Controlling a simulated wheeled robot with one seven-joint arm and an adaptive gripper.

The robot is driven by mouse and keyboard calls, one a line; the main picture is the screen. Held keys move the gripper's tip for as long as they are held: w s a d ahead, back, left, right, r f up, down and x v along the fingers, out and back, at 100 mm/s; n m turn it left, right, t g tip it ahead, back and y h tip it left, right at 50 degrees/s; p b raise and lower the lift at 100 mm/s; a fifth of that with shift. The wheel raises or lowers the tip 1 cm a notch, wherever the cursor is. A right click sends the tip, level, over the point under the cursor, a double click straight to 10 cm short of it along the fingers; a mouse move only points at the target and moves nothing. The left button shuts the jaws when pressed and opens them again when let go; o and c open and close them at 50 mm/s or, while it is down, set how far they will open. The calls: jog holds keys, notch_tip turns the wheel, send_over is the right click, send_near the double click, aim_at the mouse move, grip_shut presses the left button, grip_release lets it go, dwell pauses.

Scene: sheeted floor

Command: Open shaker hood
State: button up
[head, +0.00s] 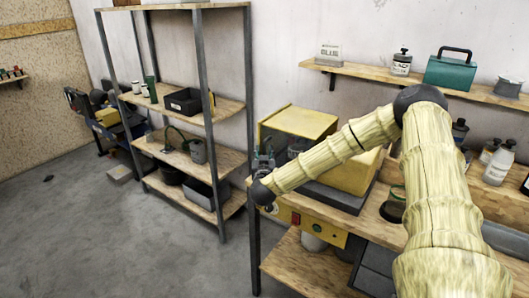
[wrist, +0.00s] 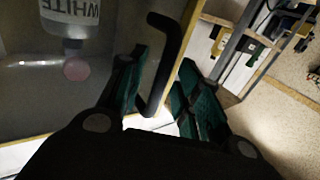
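The shaker is a yellow machine on the wooden bench, with a front panel (head: 325,232) carrying a red button and a round dial. Its hood has a yellow top (head: 298,121); my forearm hides part of the machine. In the wrist view a black bar handle (wrist: 173,45) stands beside the hood's yellow edge (wrist: 184,65). My gripper (head: 263,163) is at the machine's left front; in the wrist view its green-lined fingers (wrist: 165,97) are apart, with the handle between them, nearer the left finger. Contact with the handle cannot be told. A bottle labelled WHITE (wrist: 75,22) shows behind a see-through pane.
A metal-framed shelf rack (head: 203,105) with bins and pots stands close left of the bench. A wall shelf (head: 430,82) holds a green toolbox (head: 449,71) and bottles. More bottles (head: 498,163) stand at the bench's right. The grey floor (head: 75,235) is mostly free at left.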

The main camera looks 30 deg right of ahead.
jog(key=shift+w+d, duration=0.15)
jog(key=shift+w, duration=0.05)
grip_shut()
jog(key=shift+s, duration=0.1)
